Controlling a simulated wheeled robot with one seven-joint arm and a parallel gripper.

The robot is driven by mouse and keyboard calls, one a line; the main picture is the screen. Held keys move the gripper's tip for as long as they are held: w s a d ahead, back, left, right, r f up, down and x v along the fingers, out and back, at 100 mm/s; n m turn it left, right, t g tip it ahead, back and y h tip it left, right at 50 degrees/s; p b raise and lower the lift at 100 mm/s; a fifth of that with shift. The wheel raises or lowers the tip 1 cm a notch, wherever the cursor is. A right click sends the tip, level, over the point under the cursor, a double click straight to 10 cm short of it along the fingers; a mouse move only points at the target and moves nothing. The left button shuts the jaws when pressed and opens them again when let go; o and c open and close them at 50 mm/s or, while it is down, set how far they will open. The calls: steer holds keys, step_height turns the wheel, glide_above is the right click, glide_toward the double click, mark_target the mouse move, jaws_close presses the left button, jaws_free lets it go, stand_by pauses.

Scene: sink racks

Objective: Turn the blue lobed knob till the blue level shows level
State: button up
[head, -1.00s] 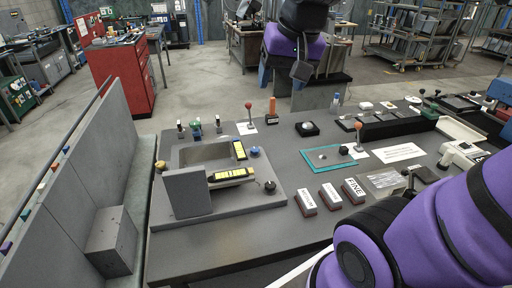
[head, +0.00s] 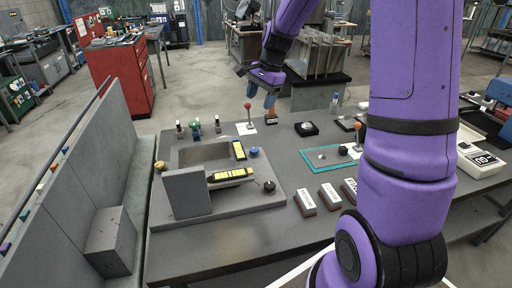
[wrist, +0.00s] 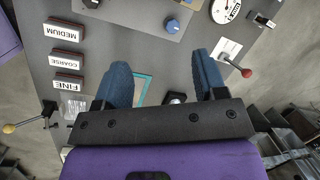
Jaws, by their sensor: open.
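The blue lobed knob (head: 254,151) sits at the right back corner of a grey fixture plate (head: 222,206); it also shows near the top of the wrist view (wrist: 172,25). Beside it is a dark level with a yellow vial (head: 239,150). A second level with a yellow window (head: 230,174) lies on the front bar. Which one is the blue level, and how its bubble sits, is too small to tell. My gripper (head: 262,97) is high above the back edge of the bench, apart from the knob. In the wrist view its blue fingers (wrist: 162,58) are spread and empty.
An orange-topped lever (head: 248,106) stands behind the blue knob. Labelled blocks (head: 305,203) lie to the right, near a teal-edged mat (head: 308,163). A grey wall (head: 85,190) stands left.

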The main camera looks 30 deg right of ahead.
mark_target(255, 149)
steer(key=w+d+f+m+y, duration=0.1)
steer(key=w+d+f+m, duration=0.2)
steer(key=f, duration=0.4)
steer(key=w+d+f+m+y, duration=0.1)
steer(key=w+d+f+m, duration=0.25)
steer(key=f, duration=0.35)
steer(key=x, duration=1.1)
steer(key=shift+s+d+f, duration=0.15)
steer(key=shift+s+d, duration=0.05)
steer(key=shift+d, duration=0.2)
steer(key=c, duration=0.9)
steer(key=shift+c, duration=0.2)
